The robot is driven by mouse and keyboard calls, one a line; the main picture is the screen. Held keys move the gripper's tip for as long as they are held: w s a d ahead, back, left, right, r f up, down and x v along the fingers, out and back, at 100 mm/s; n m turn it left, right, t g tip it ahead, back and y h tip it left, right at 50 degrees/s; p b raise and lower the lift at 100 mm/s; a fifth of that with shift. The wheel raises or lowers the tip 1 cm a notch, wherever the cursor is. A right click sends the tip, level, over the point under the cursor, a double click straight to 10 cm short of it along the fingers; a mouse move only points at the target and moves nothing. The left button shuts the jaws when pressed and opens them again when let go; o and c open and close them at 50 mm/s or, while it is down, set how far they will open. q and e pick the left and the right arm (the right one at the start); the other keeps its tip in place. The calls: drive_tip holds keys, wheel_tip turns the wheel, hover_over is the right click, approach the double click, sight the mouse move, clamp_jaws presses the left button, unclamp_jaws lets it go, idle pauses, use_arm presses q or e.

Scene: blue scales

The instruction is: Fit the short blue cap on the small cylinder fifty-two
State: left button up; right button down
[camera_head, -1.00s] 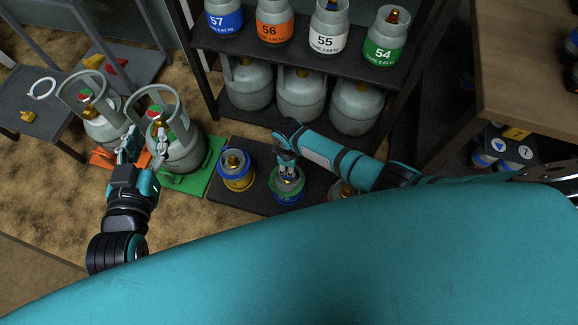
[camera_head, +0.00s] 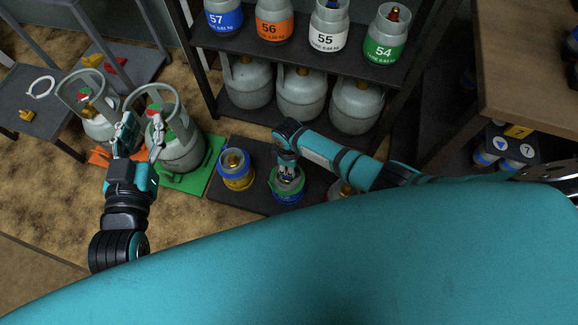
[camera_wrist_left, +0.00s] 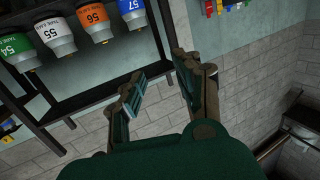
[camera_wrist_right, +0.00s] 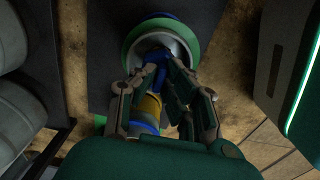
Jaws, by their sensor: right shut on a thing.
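A small cylinder with a green and blue body (camera_head: 288,195) stands on the dark mat in the head view; its number cannot be read. In the right wrist view its green rim (camera_wrist_right: 136,37) surrounds a grey collar. My right gripper (camera_head: 286,172) is over this cylinder, its fingers reaching into the collar. Its fingertips (camera_wrist_right: 158,80) are shut on a short blue cap (camera_wrist_right: 156,62) at the collar's middle. Whether the cap is seated on the valve is hidden. My left gripper (camera_head: 141,135) is open and empty, above or in front of the large grey cylinders.
A blue and yellow cylinder (camera_head: 237,172) stands left on the dark mat (camera_head: 228,203); another is partly hidden behind my right arm. Two large cylinders (camera_head: 178,150) stand on orange and green bases (camera_head: 205,178). A shelf (camera_head: 310,60) with numbered cylinders stands behind.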

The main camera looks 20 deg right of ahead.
use_arm(q)
drive_tip(key=shift+w+d+r+t, duration=0.15)
drive_tip(key=shift+r+t, duration=0.45)
drive_tip(key=shift+r, duration=0.35)
use_arm(e)
drive_tip(key=shift+f, duration=0.25)
